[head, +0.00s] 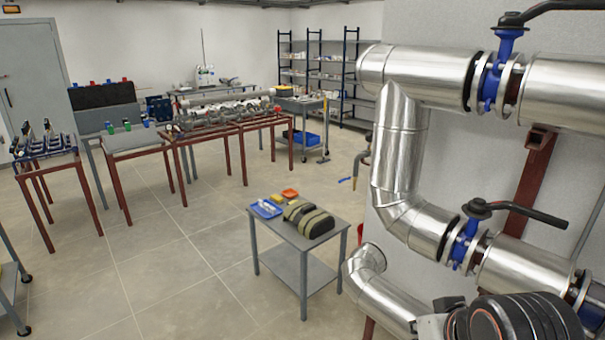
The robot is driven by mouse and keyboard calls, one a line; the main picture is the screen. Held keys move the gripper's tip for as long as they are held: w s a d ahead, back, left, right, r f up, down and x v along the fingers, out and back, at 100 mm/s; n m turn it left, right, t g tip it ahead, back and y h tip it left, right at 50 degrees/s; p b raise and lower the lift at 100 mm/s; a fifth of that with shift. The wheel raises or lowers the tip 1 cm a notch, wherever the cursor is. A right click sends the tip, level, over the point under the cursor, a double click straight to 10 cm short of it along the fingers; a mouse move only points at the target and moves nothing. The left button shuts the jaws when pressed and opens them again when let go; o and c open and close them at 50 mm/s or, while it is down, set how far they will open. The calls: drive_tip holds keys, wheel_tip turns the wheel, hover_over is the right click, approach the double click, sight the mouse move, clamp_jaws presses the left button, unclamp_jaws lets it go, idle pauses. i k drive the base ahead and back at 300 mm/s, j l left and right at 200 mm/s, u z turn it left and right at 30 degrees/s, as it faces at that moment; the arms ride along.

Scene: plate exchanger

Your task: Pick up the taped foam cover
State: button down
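A dark rounded bundle with tan bands, which looks like the taped foam cover (310,222), lies on top of the small grey table (284,236) in the lower middle of the head view. A dark ribbed part at the lower right corner looks like a piece of my own arm. My gripper's fingers do not show. Nothing is seen touching the cover.
Large silver pipes with blue valves (466,243) stand close by on the right. Red-legged benches (232,132) stand behind. The tiled floor left of the small table is clear.

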sight(313, 222)
drive_tip(key=i+j, duration=0.4)
drive_tip(key=i, duration=0.15)
drive_tip(key=i+j, duration=0.45)
drive_tip(key=i, duration=0.15)
drive_tip(key=i+j, duration=0.4)
drive_tip(key=i, duration=0.15)
drive_tip(key=i+j+u, duration=0.1)
drive_tip(key=i+j, duration=0.35)
drive_tip(key=i, duration=0.15)
